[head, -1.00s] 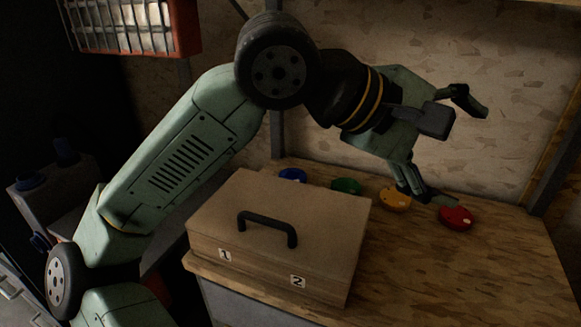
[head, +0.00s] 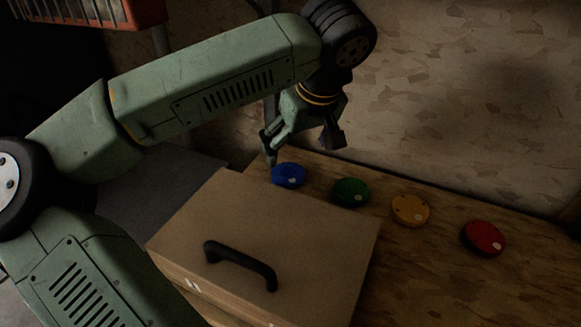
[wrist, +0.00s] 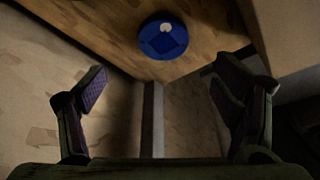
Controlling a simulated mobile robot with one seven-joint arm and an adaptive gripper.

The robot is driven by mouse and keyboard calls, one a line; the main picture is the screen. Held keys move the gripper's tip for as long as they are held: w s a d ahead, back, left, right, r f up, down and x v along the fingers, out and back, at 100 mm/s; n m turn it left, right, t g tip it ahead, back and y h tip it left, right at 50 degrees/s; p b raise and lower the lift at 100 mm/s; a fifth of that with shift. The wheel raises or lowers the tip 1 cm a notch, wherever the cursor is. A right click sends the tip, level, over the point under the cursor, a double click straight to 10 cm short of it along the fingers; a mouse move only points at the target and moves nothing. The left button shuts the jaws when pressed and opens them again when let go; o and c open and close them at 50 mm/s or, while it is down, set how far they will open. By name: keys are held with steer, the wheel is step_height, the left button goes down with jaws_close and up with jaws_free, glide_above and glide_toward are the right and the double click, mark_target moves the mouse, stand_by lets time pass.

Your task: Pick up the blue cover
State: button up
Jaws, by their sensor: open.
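The blue cover (head: 288,175) is a round disc lying flat on the wooden bench, at the left end of a row of coloured covers. In the wrist view the blue cover (wrist: 163,38) lies at the top middle, beyond the fingertips. My gripper (head: 283,150) is above the bench, close to the blue cover on its far left side. In the wrist view my gripper (wrist: 162,88) has its two fingers spread wide with nothing between them. The gripper and the cover look apart.
A green cover (head: 351,192), a yellow cover (head: 410,210) and a red cover (head: 484,238) lie in a row to the right. A tan box (head: 290,225) with a black handle (head: 240,265) stands in front of the blue cover. A wall rises behind the bench.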

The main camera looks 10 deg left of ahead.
mark_target(288, 172)
steer(key=x, duration=0.2)
steer(key=p+x, duration=0.1)
steer(key=x, duration=0.2)
steer(key=p+x, duration=0.1)
steer(key=x, duration=0.2)
steer(key=shift+s+a+f, duration=0.1)
steer(key=shift+s+f, duration=0.15)
steer(key=shift+f, duration=0.05)
steer(key=shift+c, duration=0.4)
steer(key=shift+r, duration=0.1)
steer(key=c, duration=1.3)
